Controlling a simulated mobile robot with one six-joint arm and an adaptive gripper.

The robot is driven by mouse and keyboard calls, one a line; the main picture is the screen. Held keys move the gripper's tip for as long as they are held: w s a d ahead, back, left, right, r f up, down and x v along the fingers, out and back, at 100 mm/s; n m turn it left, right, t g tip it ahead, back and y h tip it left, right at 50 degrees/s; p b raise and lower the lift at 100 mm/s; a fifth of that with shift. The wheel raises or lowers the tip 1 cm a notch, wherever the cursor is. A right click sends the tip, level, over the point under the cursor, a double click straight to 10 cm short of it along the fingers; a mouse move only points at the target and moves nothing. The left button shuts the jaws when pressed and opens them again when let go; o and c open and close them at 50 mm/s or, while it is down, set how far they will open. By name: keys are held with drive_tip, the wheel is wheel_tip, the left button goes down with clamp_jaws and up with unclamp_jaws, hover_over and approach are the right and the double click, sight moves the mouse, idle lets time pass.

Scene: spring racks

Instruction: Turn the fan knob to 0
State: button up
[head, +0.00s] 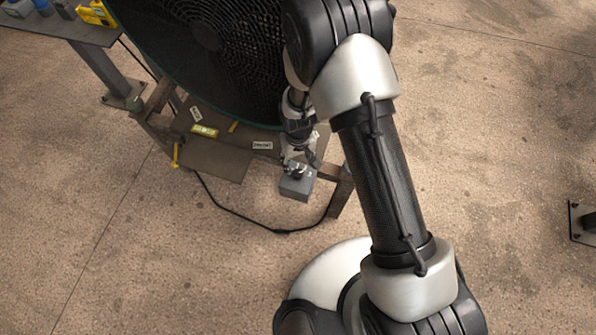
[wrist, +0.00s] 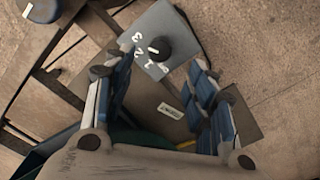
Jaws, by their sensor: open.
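The fan knob (wrist: 158,48) is black and round, with a white mark on its left side. It sits on a grey box (wrist: 185,22) with white digits 3, 2, 1 and 0 around it. The mark seems to point toward the 2. My gripper (wrist: 156,70) is open, with one blue-padded finger on each side of the picture. The knob shows beyond the gap between them, and the fingers look apart from it. In the head view my gripper (head: 298,160) is just above the grey box (head: 296,189), hiding much of the knob.
The large black fan (head: 215,45) stands right behind my gripper on a wooden stand (head: 215,160). A black cable (head: 245,217) loops on the floor. A table (head: 75,28) stands at upper left.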

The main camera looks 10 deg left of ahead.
sight(298, 173)
wheel_tip(298, 173, down, 9)
drive_tip(key=shift+r+b, duration=0.2)
drive_tip(key=shift+b, duration=0.75)
drive_tip(key=shift+c, duration=0.6)
drive_tip(key=c, duration=1)
